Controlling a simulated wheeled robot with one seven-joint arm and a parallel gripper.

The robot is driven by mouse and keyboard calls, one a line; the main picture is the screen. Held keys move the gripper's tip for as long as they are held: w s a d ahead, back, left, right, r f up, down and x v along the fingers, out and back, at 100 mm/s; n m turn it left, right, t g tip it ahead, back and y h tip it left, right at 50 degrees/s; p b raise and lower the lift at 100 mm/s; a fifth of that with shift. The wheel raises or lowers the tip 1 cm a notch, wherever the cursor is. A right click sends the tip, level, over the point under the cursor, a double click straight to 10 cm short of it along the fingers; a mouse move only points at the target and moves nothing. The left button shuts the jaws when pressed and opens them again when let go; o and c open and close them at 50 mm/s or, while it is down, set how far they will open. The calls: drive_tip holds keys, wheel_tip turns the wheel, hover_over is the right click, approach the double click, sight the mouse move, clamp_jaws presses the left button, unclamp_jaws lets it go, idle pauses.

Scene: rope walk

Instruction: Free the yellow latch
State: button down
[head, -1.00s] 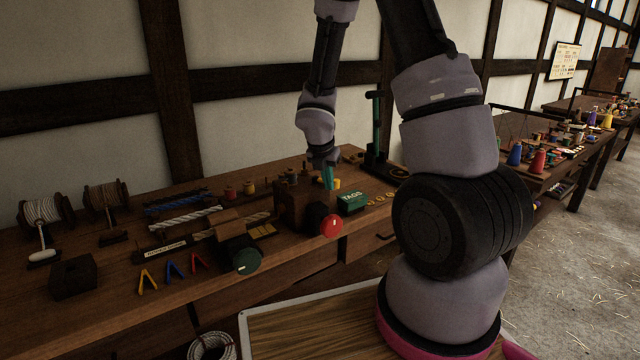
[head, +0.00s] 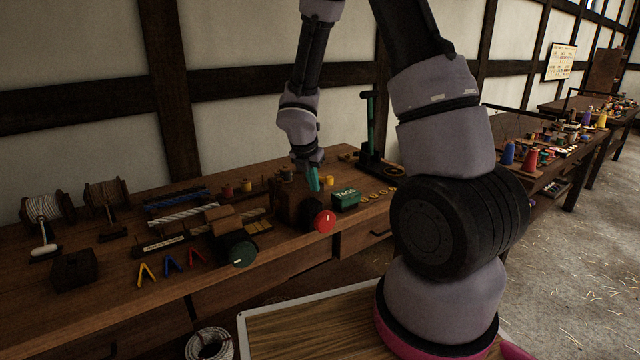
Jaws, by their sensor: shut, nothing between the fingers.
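My gripper (head: 313,184) is shut and empty, its teal fingers pointing down at the dark wooden block (head: 288,212) on the bench. A red knob (head: 325,221) with a pale mark is on the block's front right. I cannot tell whether the fingertips touch the block. A small yellow piece (head: 330,181) shows just right of the fingers; I cannot tell whether it is the latch. A yellow V-shaped clip (head: 147,273) lies at the front left of the bench.
A green box marked TAGS (head: 345,199) stands right of the block. A dark green knob (head: 242,254) is on another block to the left. A teal-columned stand (head: 370,130) rises behind. Rope pieces and spools crowd the back; the front left edge is clearer.

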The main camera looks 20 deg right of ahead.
drive_tip(key=v, duration=0.9)
drive_tip(key=shift+d+r, duration=0.2)
drive_tip(key=shift+r, duration=0.05)
drive_tip(key=shift+s, duration=0.1)
drive_tip(key=s+d+r+m+t+y, duration=0.1)
drive_tip(key=s+r+m+t+y, duration=0.1)
drive_tip(key=s+r+m, duration=0.7)
drive_tip(key=s+d+r+m+t+y, duration=0.1)
drive_tip(key=s+r+m, duration=0.9)
drive_tip(key=m, duration=1.2)
wheel_tip(320, 180, up, 2)
drive_tip(key=shift+s+r+m+t+y, duration=0.2)
drive_tip(key=shift+s+m+t+y, duration=0.3)
drive_tip(key=shift+y, duration=0.4)
